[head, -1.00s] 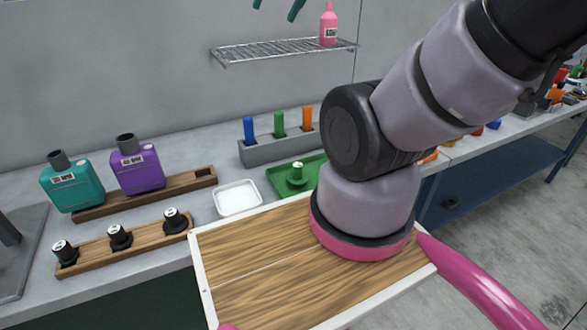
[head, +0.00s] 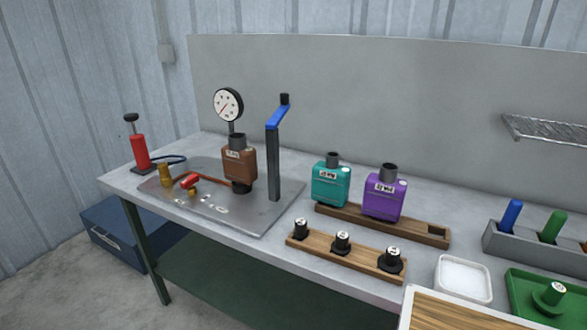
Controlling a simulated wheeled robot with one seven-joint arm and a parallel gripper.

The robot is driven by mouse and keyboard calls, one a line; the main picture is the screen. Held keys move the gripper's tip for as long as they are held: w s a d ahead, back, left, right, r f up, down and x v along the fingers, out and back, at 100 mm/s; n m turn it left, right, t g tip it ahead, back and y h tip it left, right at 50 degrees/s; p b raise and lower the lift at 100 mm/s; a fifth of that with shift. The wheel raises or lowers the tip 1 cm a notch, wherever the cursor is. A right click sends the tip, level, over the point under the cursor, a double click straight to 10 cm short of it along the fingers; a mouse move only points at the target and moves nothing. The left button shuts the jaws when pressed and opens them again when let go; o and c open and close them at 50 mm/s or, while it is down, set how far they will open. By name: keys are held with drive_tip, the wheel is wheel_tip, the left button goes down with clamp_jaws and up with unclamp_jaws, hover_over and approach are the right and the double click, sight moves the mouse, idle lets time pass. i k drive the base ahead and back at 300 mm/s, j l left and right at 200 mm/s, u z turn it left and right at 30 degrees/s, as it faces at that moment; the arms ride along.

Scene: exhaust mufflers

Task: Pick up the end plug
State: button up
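Three black stepped plugs with pale labelled tops stand in a wooden rack: a left one (head: 300,229), a middle one (head: 341,242) and a right, wider one (head: 390,260). A green stepped plug (head: 552,293) with a pale top stands in a green tray (head: 520,312) at the lower right. The frames do not show which of these is called the end plug. My gripper is not in view, so its state is hidden.
A brown muffler (head: 239,163) stands on a metal plate with a pressure gauge (head: 228,105) and blue-handled post (head: 274,160). Teal (head: 331,184) and purple (head: 384,196) mufflers stand on a wooden rack. A white dish (head: 464,278) sits left of the green tray.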

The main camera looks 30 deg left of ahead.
sight(552, 296)
drive_tip(key=u, duration=1.7)
drive_tip(key=k, duration=0.6)
drive_tip(key=z, duration=1.7)
drive_tip(key=i+j+z, duration=0.1)
drive_tip(key=j+z, duration=0.15)
drive_tip(key=j, duration=0.15)
drive_tip(key=i+j+z, duration=0.2)
drive_tip(key=j, duration=0.2)
drive_tip(key=k+l, duration=0.1)
drive_tip(key=l, duration=0.25)
drive_tip(key=k+l+z, duration=0.1)
drive_tip(key=l, duration=0.3)
